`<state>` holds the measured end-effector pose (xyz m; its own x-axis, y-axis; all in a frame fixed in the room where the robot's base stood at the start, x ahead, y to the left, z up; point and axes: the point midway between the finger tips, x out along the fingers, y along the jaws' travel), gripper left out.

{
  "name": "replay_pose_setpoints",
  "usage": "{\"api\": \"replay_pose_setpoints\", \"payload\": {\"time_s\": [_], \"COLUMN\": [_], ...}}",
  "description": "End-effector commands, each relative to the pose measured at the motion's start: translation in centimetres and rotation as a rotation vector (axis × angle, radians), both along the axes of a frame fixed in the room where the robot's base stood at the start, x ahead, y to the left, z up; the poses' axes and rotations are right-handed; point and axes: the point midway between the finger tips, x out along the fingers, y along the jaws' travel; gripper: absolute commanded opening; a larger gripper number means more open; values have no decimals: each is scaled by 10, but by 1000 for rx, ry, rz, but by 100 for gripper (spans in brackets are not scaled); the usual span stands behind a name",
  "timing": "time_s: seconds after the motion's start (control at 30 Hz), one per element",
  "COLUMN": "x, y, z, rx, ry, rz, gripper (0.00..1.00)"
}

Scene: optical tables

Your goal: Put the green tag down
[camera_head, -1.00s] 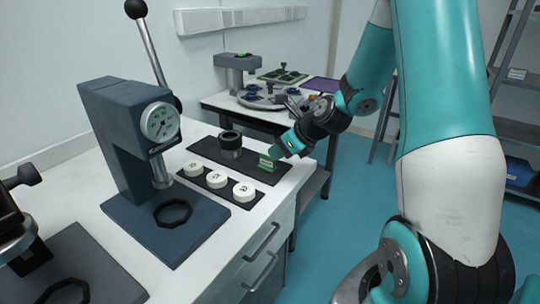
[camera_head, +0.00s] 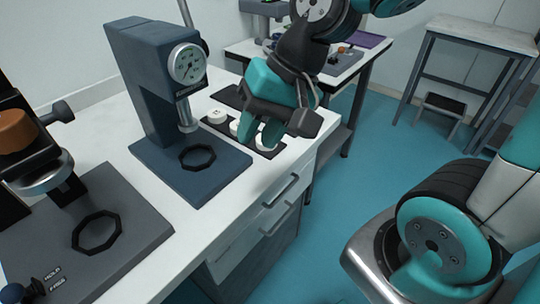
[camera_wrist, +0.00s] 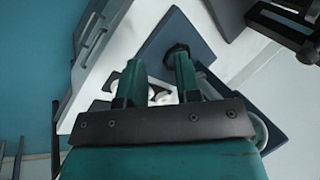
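My gripper (camera_head: 257,142) is over the workbench in the head view, pointing down near the white numbered discs. In the wrist view its two teal fingers (camera_wrist: 158,78) stand apart with nothing gripped between them. The green tag cannot be seen in either current view. The dark mat (camera_head: 229,97) where it showed earlier is mostly hidden behind my arm and gripper. White discs (camera_head: 217,116) lie in a dark strip holder (camera_head: 214,127), partly covered by my fingers. White discs also show beyond the fingers in the wrist view (camera_wrist: 162,98).
A blue press (camera_head: 150,80) with a dial gauge stands left of my gripper, its base (camera_head: 222,175) holding an octagonal ring. Another dark fixture (camera_head: 70,215) is at the front left. A second table (camera_head: 340,72) stands behind. Open blue floor lies to the right.

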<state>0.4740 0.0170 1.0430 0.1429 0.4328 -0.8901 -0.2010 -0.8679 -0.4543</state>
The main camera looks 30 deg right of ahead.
Motion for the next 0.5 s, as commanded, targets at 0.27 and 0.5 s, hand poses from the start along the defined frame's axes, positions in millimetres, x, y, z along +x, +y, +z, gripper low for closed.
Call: {"api": "replay_pose_setpoints", "payload": {"time_s": [0.27, 0.5], "x": [-69, -75], "y": [28, 29], "z": [12, 12], "rx": [-135, -144], "ry": [-186, -202], "rz": [741, 813], "gripper": [31, 31]}}
